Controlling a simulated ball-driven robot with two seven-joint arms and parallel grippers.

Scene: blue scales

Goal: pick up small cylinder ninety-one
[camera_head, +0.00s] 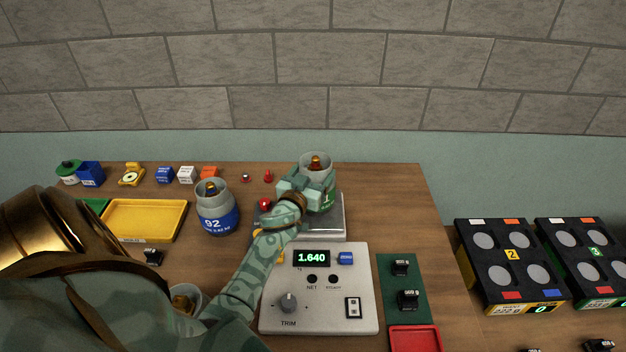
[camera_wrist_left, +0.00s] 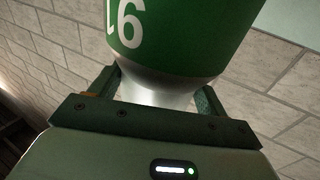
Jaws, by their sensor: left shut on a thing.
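Small cylinder ninety-one is a grey gas cylinder (camera_head: 316,164) with a green band and a brass valve on top. In the left wrist view the cylinder (camera_wrist_left: 185,35) fills the upper middle, its green band showing white digits upside down. My left gripper (camera_head: 308,190) is shut on it from the left, its jaws on either side of the grey body; it also shows in the left wrist view (camera_wrist_left: 155,105). The cylinder is over the metal pan of the scale (camera_head: 335,228). I cannot tell whether its base touches the pan. My right gripper is not in view.
The scale's console (camera_head: 320,262) reads 1.640. A cylinder with a blue band marked 92 (camera_head: 217,207) stands left of the pan, near a yellow tray (camera_head: 180,220). Small coloured blocks line the table's back. A green mat (camera_head: 392,287) and black racks (camera_head: 510,262) lie at right.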

